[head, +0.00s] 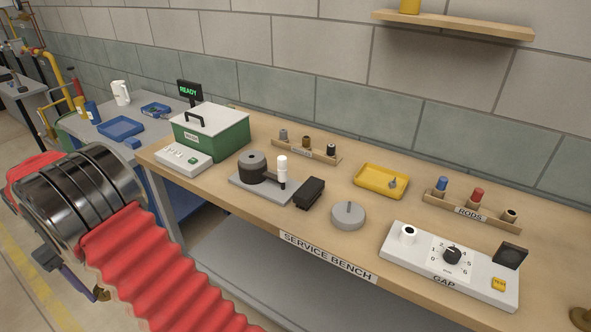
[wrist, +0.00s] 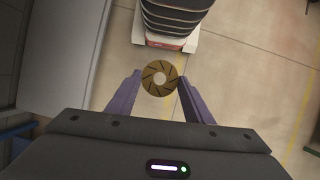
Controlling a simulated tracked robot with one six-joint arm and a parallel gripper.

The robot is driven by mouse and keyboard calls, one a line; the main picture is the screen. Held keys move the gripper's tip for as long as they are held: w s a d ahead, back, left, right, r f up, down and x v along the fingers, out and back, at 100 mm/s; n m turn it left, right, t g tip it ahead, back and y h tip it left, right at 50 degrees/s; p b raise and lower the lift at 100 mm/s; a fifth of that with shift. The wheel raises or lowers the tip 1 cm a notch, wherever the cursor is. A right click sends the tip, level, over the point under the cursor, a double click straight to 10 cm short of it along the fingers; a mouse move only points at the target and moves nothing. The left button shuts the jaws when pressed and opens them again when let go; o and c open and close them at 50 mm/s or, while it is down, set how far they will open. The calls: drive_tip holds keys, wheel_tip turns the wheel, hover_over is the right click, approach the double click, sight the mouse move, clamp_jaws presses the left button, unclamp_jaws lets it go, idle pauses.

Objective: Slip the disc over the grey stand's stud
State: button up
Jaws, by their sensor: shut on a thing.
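The disc (wrist: 148,82) is a flat brass-coloured ring with dark slanting slots and a round centre hole. It sits between the two purple fingers of my gripper (wrist: 159,82), which is shut on it, and the floor lies behind it. In the head view a brass edge of the disc (head: 102,294) shows at the lower left, beside my gripper, which is mostly behind my red-sleeved arm. The grey stand (head: 344,218) is a low round base with a short upright stud (head: 349,208). It stands on the bench, far right of my gripper, and its stud is bare.
A green box (head: 225,138) stands farther left. Bare wood surrounds the stand.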

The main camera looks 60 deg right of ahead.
drive_tip(key=s+d+r+n, duration=0.15)
drive_tip(key=s+d, duration=0.25)
drive_tip(key=d, duration=0.7)
drive_tip(key=s+d+r+h, duration=0.1)
drive_tip(key=s+d+r, duration=0.25)
drive_tip(key=d, duration=0.65)
drive_tip(key=s+d+r+n, duration=0.1)
drive_tip(key=s+d, duration=0.4)
drive_tip(key=d, duration=0.6)
wheel_tip(320, 180, up, 7)
drive_tip(key=n, duration=0.2)
hover_over(344, 212)
drive_tip(key=shift+r+h, duration=0.2)
drive_tip(key=shift+h, duration=0.2)
drive_tip(key=shift+f, duration=0.25)
drive_tip(key=shift+f, duration=4.45)
